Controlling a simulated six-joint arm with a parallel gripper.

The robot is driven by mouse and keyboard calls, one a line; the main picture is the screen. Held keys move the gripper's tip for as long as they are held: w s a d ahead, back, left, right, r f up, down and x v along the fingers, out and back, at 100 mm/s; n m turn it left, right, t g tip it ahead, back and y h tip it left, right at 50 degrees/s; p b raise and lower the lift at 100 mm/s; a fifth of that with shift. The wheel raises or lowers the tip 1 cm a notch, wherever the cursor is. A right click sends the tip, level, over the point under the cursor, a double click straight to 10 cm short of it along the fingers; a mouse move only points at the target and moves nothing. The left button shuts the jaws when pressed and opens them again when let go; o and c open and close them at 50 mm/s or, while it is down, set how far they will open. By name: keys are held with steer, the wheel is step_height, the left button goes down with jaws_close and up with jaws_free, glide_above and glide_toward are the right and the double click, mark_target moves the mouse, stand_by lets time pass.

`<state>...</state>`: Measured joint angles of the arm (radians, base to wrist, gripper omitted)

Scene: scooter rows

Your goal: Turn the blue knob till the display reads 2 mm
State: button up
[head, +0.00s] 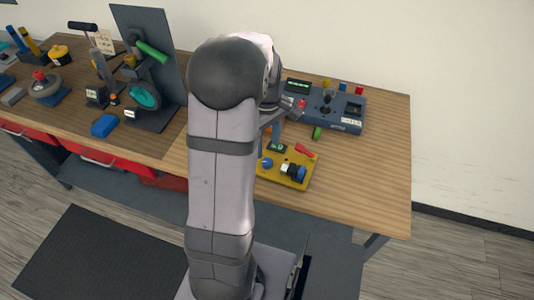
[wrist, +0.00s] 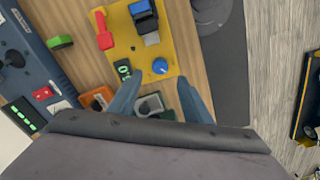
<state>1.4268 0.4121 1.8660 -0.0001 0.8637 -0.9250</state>
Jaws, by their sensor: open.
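The blue knob (wrist: 160,66) sits on the yellow panel (wrist: 170,42) and has a pale pointer mark on top. In the head view the knob (head: 267,162) is at the left part of the yellow panel (head: 289,182). The small display (wrist: 123,70) beside the knob has green digits; it also shows in the head view (head: 278,147), seemingly with a 0, too small to read surely. My gripper (wrist: 159,83) is open and empty. Its two blue-grey fingers are spread to either side of the knob's line, apart from the knob.
Orange and dark green parts show between and beside my fingers. The right tabletop is clear.

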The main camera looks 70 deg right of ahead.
mark_target(267, 161)
steer(key=shift+n, duration=0.4)
steer(key=shift+f+p, duration=1.15)
steer(key=shift+f, duration=2.55)
steer(key=shift+c, duration=0.7)
steer(key=c, duration=0.9)
